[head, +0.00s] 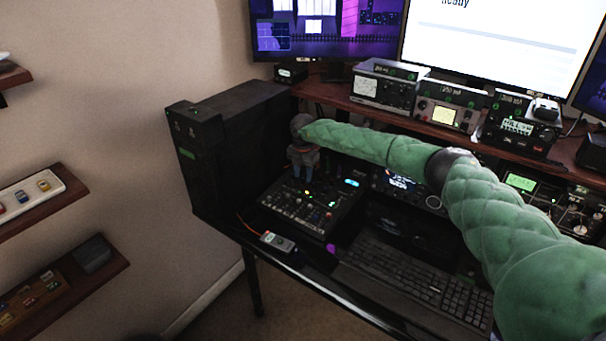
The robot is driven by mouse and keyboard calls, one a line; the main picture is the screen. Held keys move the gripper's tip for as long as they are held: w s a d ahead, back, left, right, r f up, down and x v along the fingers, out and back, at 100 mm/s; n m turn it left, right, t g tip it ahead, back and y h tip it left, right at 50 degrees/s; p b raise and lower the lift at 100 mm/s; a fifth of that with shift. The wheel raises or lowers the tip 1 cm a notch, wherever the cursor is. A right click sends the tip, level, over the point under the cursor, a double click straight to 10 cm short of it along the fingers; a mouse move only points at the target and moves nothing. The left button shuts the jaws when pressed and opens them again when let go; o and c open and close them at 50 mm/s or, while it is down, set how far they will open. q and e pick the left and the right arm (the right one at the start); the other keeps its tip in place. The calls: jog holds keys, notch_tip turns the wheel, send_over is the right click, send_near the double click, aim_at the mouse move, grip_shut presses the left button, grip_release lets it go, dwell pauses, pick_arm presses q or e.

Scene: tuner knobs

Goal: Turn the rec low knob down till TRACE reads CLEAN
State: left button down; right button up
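A dark mixer-like panel (285,207) with several small knobs and lit lamps sits on the desk, left of the keyboard. The rec low knob cannot be told apart from the other controls at this size. No readable TRACE reading shows; a small cyan display (351,183) glows at the panel's upper right. My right gripper (302,179) points down at the panel's back left part, and its arm comes in from the right. Its fingertips are small and dark, so contact with a knob and the finger gap cannot be told. My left gripper is out of view.
A black computer tower (235,145) stands close on the left of my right gripper. A small handheld device (278,242) lies at the desk's front edge. A keyboard (420,280) lies to the right. Radio units (385,88) line the raised shelf behind, below the monitors.

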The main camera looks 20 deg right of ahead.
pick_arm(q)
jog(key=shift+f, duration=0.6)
pick_arm(e)
jog(key=shift+f, duration=0.55)
grip_shut()
pick_arm(q)
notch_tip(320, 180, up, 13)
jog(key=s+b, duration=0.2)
jog(key=b, duration=0.1)
pick_arm(e)
jog(key=n, duration=0.4)
jog(key=shift+b, duration=0.35)
jog(key=n+b, duration=0.2)
jog(key=n, duration=0.1)
jog(key=shift+n+h, duration=0.3)
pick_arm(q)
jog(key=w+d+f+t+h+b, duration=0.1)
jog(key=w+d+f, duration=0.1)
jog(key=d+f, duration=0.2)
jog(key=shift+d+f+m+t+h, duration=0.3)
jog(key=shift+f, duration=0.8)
pick_arm(e)
jog(key=shift+a+n, duration=0.1)
jog(key=shift+n, duration=0.7)
